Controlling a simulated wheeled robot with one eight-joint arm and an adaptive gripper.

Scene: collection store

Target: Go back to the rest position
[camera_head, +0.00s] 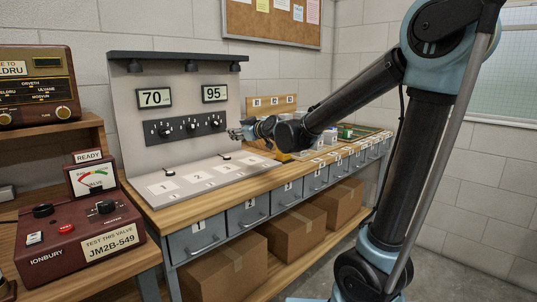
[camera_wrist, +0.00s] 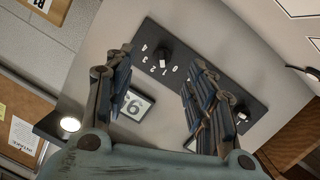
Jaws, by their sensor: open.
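My gripper (camera_head: 236,134) reaches left over the wooden bench, in front of the right end of the dark knob panel (camera_head: 186,127). In the wrist view my gripper (camera_wrist: 165,85) has its two fingers spread apart with nothing between them. Beyond the fingers the wrist view shows the knob panel (camera_wrist: 200,75) with a dark knob (camera_wrist: 165,59) and a number display (camera_wrist: 134,104), partly hidden by the fingers. I cannot tell whether a fingertip touches the panel.
A sloped plate with numbered squares (camera_head: 181,184) lies below the panel. Numbered grey drawers (camera_head: 248,218) line the bench front, with cardboard boxes (camera_head: 222,270) beneath. A red valve tester (camera_head: 75,240) stands at the left. A lamp shelf (camera_head: 176,57) overhangs the panel.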

